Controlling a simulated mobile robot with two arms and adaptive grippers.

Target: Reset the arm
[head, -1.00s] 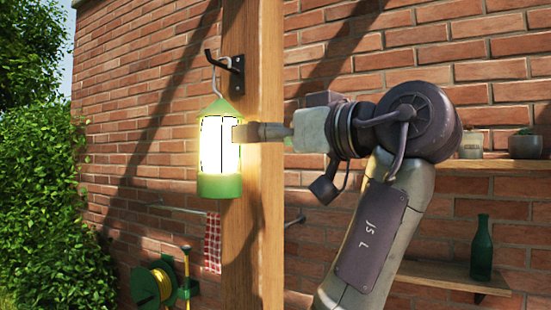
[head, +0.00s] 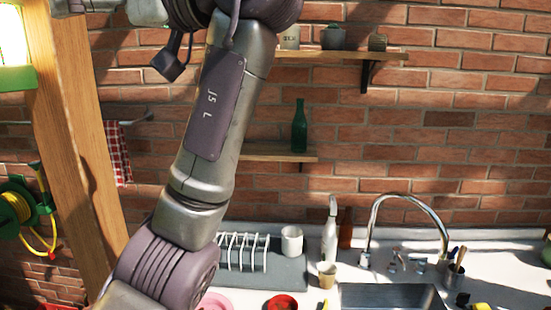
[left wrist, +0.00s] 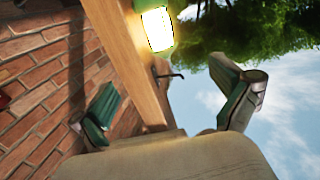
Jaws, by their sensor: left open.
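My left gripper (left wrist: 165,85) is open, its two green-padded fingers apart with nothing between them. In the head view my left arm rises through the left half, and the gripper end is partly cut off by the top edge. A lit green lantern (head: 15,38) hangs at the far left of the head view, cut off by the frame. It also shows in the left wrist view (left wrist: 157,28), beyond the fingertips and clear of them. A dark hook (left wrist: 168,75) on the wooden post (left wrist: 125,55) shows there too. My right gripper is out of view.
Shelves on the brick wall hold pots and a green bottle (head: 299,127). Below are a counter with a dish rack (head: 242,250), a white mug (head: 291,240), a tap (head: 408,205) and a sink (head: 390,296). A hose reel (head: 20,212) and checkered cloth (head: 118,153) are at left.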

